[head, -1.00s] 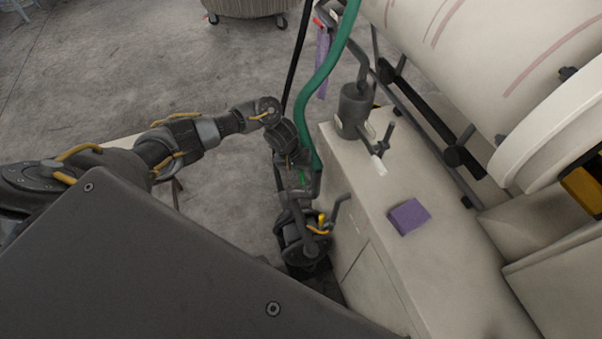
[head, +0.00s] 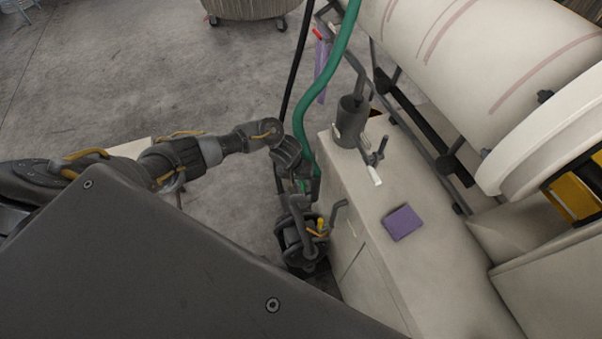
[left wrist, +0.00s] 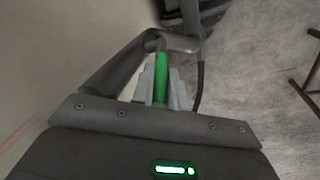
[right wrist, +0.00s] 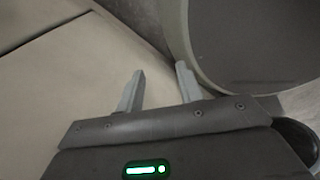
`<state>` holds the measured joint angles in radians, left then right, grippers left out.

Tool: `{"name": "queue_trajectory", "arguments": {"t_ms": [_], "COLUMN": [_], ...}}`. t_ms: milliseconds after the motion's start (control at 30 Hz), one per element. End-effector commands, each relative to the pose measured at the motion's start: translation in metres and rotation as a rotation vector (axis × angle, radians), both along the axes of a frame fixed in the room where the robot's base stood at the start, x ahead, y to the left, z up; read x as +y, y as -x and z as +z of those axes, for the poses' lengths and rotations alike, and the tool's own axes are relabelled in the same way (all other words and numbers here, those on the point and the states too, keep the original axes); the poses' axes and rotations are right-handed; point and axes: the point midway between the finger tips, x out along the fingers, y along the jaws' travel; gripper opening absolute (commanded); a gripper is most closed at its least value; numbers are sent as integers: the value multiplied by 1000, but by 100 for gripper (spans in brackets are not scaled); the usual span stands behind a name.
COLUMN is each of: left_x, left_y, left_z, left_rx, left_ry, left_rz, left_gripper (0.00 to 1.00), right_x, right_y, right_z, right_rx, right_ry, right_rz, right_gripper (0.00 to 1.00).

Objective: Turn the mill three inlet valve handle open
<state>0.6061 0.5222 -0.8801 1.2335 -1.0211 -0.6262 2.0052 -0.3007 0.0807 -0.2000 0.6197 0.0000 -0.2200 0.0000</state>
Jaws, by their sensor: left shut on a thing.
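A green-gripped valve handle (left wrist: 161,78) stands between the fingers of my left gripper (left wrist: 160,92) in the left wrist view. The gripper is shut on it. A grey bent pipe lies just beyond the handle. In the head view my left gripper (head: 303,184) is beside the cream cabinet, below the green hose, and largely hidden by its own wrist. I cannot read any mill number, or tell how far the handle is turned. My right gripper (right wrist: 158,88) shows only in the right wrist view, open with nothing between its fingers.
A cream cabinet (head: 375,265) bears a purple cloth (head: 402,222) and a grey cylindrical pot (head: 351,122). A green hose (head: 325,80) runs down beside it. A yellow-gripped lever (head: 320,226) is just below my left gripper. A large cream drum (head: 480,50) is at upper right.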

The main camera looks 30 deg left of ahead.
Motion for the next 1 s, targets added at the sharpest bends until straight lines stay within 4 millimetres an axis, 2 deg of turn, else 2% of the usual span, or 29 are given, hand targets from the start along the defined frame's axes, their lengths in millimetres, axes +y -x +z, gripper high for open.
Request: {"name": "queue_trajectory", "arguments": {"t_ms": [33, 233, 600, 1000], "left_x": [-3, -8, -16, -17], "left_y": [5, 9, 15, 16], "left_z": [8, 5, 2, 4], "left_rx": [-13, -103, -232, -264], "left_ry": [-20, -120, -264, -301], "left_rz": [-1, -4, -2, -2], "left_gripper": [0, 0, 0, 0], "right_x": [-1, -2, -2, 3], "right_y": [0, 0, -1, -1], "right_z": [18, 32, 25, 23], "right_rx": [0, 0, 0, -1], "right_ry": [1, 2, 2, -3], "right_rz": [0, 1, 1, -1], "right_gripper": [36, 36, 36, 36]}}
